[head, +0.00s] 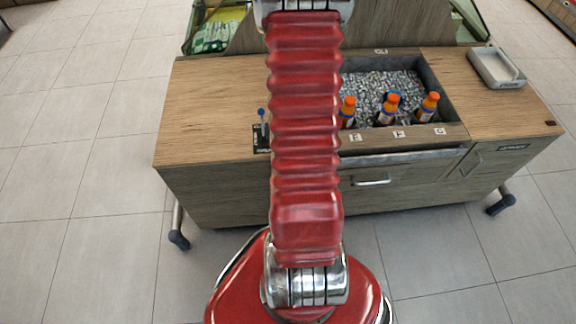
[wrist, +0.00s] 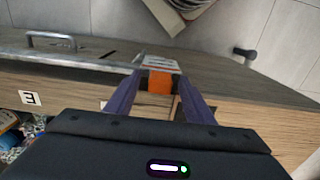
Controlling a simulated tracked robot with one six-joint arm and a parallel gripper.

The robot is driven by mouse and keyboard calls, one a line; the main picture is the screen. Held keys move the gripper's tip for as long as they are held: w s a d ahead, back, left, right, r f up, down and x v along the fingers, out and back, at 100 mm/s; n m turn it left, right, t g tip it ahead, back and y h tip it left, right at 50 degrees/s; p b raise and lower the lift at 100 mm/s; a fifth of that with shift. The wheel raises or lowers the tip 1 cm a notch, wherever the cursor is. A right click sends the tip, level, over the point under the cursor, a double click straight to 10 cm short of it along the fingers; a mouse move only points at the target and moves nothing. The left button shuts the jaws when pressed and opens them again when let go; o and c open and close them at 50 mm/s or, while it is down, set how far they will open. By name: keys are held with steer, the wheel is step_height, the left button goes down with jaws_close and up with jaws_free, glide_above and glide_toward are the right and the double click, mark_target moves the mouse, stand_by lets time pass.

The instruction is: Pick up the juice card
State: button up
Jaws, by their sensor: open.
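A small orange card-like thing with a pale grey top edge (wrist: 160,80) shows in the wrist view, at the counter's front edge. I take it to be the juice card, but its print is too small to read. My gripper (wrist: 158,82) is open, with its two dark purple fingers on either side of the orange thing. I cannot tell whether either finger touches it. In the head view, my red arm hides the gripper and this part of the counter.
The wooden counter (head: 210,110) holds a sunken bin (head: 455,110) with several orange-capped bottles (head: 389,108). A blue-topped lever (head: 262,115) stands left of my arm. A grey tray (head: 496,66) is at the right. A drawer handle (head: 371,183) sticks out from the front.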

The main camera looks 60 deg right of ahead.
steer(key=shift+f, duration=0.3)
stand_by(0.4)
steer(key=c, duration=1)
steer(key=shift+r, duration=0.15)
step_height(320, 180, up, 18)
steer(key=shift+f, duration=0.15)
stand_by(0.7)
